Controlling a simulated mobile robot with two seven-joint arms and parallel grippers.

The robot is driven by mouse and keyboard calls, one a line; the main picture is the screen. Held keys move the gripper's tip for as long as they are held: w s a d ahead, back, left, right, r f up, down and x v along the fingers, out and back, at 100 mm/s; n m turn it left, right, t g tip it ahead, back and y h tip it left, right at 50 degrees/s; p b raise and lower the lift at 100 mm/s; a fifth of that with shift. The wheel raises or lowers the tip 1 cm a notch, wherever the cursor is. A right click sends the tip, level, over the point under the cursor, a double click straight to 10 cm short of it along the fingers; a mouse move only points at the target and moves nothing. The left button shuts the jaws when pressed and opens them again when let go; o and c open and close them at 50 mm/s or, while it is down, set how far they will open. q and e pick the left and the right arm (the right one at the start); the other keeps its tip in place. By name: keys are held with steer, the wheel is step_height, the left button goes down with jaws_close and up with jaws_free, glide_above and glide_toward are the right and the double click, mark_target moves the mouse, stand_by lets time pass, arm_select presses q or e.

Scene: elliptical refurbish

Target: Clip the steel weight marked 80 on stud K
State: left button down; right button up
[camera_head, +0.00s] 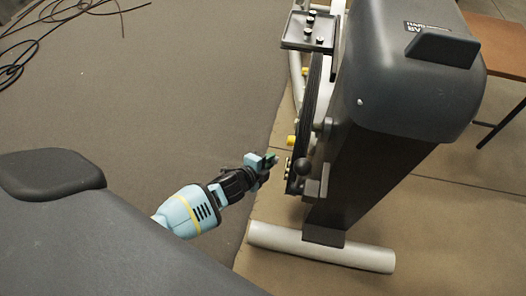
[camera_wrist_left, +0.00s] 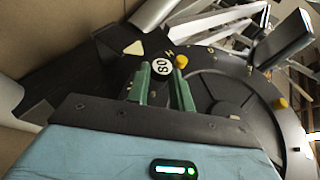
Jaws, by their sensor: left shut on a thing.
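My left gripper (camera_head: 268,160) reaches in from the left, just left of the machine's dark wheel (camera_head: 313,105), which shows nearly edge-on. In the left wrist view, the green fingers (camera_wrist_left: 164,88) are shut on the weight (camera_wrist_left: 162,69), which has a white face marked 80. The weight is in front of the wheel's dark face (camera_wrist_left: 215,90), near a yellow knob (camera_wrist_left: 181,61). I cannot tell whether the weight touches the wheel. Letters on the wheel are small, and I cannot make out a K. My right gripper is not in view.
A tray (camera_head: 290,41) with several small dark pieces sits at the machine's top. The grey housing (camera_head: 410,80) and light foot bar (camera_head: 320,247) stand right of my gripper. Another yellow knob (camera_wrist_left: 280,103) is on the wheel. Cables (camera_head: 40,45) lie on open floor.

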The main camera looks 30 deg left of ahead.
arm_select(q)
steer(key=shift+w+d+b, duration=0.15)
steer(key=shift+w+d, duration=0.05)
steer(key=shift+d, duration=0.35)
steer(key=shift+w+d+b, duration=0.15)
steer(key=shift+d, duration=0.4)
steer(key=shift+w+d, duration=0.1)
steer(key=shift+d, duration=0.35)
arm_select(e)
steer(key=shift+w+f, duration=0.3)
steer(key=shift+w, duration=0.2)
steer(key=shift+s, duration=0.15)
arm_select(q)
steer(key=shift+r, duration=0.1)
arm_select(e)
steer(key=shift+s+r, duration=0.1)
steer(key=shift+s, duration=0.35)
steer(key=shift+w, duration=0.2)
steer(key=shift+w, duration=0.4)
arm_select(q)
steer(key=shift+d, duration=0.1)
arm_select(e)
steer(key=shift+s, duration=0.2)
arm_select(q)
steer(key=shift+w+d, duration=0.1)
steer(key=shift+d, duration=0.1)
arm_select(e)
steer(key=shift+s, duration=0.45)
